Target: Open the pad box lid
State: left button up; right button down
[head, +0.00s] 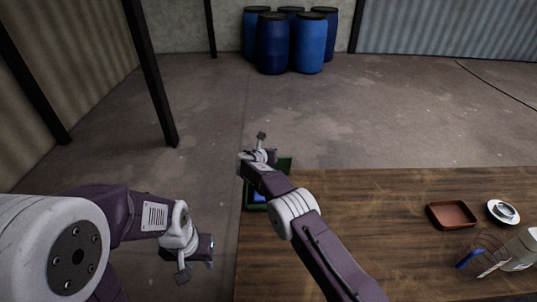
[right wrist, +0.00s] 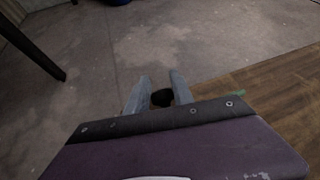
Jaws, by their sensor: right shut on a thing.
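The green pad box (head: 286,163) stands at the table's left edge, largely covered by my right forearm. Something blue (head: 258,197) shows inside its rim. My right gripper (head: 264,148) is over the box's far end. In the right wrist view its two fingers (right wrist: 158,95) are around a small black piece (right wrist: 162,97) and shut on it. I cannot tell whether this piece belongs to the lid; the lid itself is not clearly seen. My left gripper (head: 190,262) hangs left of the table, apart from the box; its finger gap is unclear.
The wooden table (head: 370,210) is bare in its middle. A reddish tray (head: 451,215), a white dish (head: 503,212), a wire holder (head: 482,250) and a whitish container (head: 522,248) stand at its right. Blue barrels (head: 273,43) are far back. The floor between is clear.

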jog(key=shift+s+f, duration=0.1)
jog(key=shift+f, duration=0.45)
dwell(1.0)
jog(key=c, duration=1.3)
grip_release()
jog(key=shift+c, duration=0.2)
jog(key=shift+o, duration=0.9)
jog(key=shift+a, duration=0.1)
jog(key=shift+a+r+p, duration=0.1)
jog(key=shift+r+p, duration=0.25)
jog(key=shift+r, duration=0.05)
jog(key=r+p, duration=0.2)
jog(key=r, duration=0.1)
jog(key=s+a+r+p, duration=0.1)
jog(key=shift+s+a+r, duration=0.1)
jog(key=shift+r, duration=0.05)
jog(key=shift+s+a+r+p, duration=0.3)
jog(key=shift+r+p, duration=0.25)
jog(key=shift+r, duration=0.2)
jog(key=shift+s+a+r+p, duration=0.15)
jog(key=shift+s+r+p, duration=0.15)
jog(key=shift+r+p, duration=0.35)
jog(key=shift+s+a+r+p, duration=0.3)
jog(key=shift+r+p, duration=0.1)
jog(key=shift+r, duration=0.5)
